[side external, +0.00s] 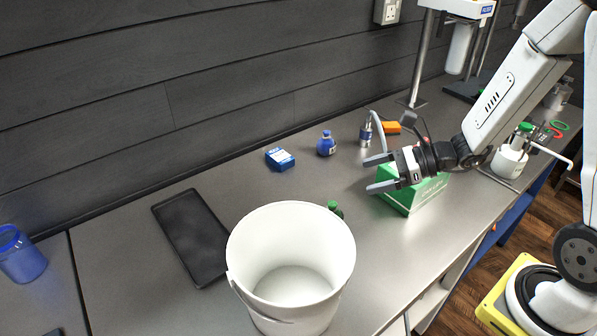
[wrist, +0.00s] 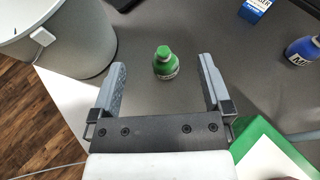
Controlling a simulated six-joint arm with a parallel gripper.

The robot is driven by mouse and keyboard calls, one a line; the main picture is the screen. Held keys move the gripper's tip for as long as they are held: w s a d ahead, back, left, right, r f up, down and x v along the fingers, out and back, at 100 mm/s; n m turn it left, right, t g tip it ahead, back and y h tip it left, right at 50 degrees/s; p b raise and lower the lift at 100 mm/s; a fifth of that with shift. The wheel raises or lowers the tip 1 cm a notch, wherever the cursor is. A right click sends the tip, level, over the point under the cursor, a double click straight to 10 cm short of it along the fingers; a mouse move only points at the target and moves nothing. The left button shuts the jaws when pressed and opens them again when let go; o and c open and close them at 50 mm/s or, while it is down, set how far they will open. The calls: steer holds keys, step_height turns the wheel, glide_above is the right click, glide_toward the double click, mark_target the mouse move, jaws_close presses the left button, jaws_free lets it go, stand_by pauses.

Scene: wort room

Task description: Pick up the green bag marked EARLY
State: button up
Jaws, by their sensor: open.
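A small green bottle-shaped thing (wrist: 165,63) with a neck and a label shows in the wrist view, standing on the worktop between the lines of my two fingers. Its label is too small to read, and I see nothing plainly bag-shaped. In the side view it (side external: 336,209) is mostly hidden behind the white bucket's rim. My gripper (side external: 368,175) is open and empty, above the worktop and to the upper right of the green thing. Its two fingers also show spread in the wrist view (wrist: 162,75).
A white bucket (side external: 240,262) stands close beside the green thing. A green box (side external: 425,194) sits below my gripper. The worktop between is clear.

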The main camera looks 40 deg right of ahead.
steer(key=shift+f, duration=0.65)
steer(key=shift+f, duration=0.1)
glide_toward(341, 214)
steer(key=shift+x, duration=2.6)
steer(key=shift+w+f, duration=0.1)
steer(key=shift+w, duration=0.05)
steer(key=shift+x, duration=2.8)
steer(key=shift+c, duration=0.2)
steer(key=c, duration=1.2)
